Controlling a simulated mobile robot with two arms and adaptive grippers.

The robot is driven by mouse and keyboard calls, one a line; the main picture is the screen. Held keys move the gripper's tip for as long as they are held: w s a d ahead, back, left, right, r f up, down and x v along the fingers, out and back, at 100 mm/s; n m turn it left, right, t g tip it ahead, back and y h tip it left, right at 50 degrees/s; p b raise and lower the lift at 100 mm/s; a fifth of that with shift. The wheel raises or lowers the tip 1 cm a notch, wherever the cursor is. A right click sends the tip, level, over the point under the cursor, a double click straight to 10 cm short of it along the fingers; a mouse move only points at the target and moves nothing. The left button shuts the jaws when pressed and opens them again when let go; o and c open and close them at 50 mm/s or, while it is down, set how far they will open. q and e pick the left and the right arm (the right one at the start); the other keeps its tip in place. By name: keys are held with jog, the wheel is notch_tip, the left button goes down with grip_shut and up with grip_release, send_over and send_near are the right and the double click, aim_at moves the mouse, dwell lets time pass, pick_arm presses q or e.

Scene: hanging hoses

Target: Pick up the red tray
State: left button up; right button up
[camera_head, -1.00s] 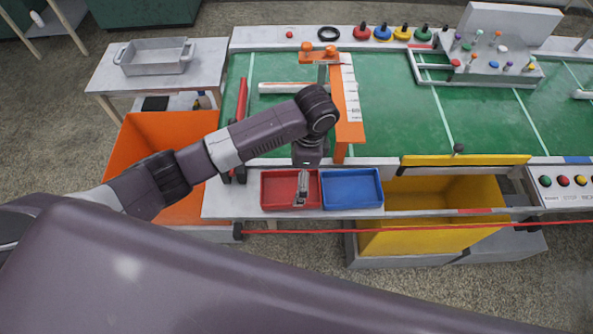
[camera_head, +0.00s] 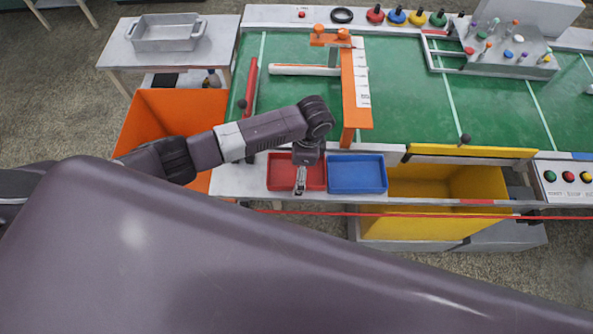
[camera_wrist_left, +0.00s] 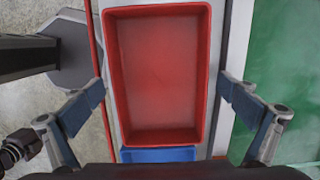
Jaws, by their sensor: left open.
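The red tray (camera_head: 283,172) sits on the light front ledge of the green table, beside the blue tray (camera_head: 357,174). It is empty and lies flat. My left gripper (camera_head: 300,182) is above the red tray in the head view and covers part of it. In the left wrist view the red tray (camera_wrist_left: 160,75) lies lengthwise between the spread fingers of my left gripper (camera_wrist_left: 160,95). The fingers are open, one on each side of the tray, with gaps between them and its walls. The blue tray's edge (camera_wrist_left: 158,154) shows at the bottom. My right gripper is not in view.
An orange bin (camera_head: 150,118) is at the left and a yellow bin (camera_head: 450,190) at the right of the trays. An orange gate-like bar (camera_head: 355,95) stands behind them. A red line (camera_head: 420,215) runs across in front. A grey metal pan (camera_head: 167,33) sits on a side table.

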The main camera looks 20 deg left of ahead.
pick_arm(q)
jog(key=c, duration=1.2)
jog(key=shift+c, duration=0.3)
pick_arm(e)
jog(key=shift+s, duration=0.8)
pick_arm(q)
jog(key=shift+r, duration=0.15)
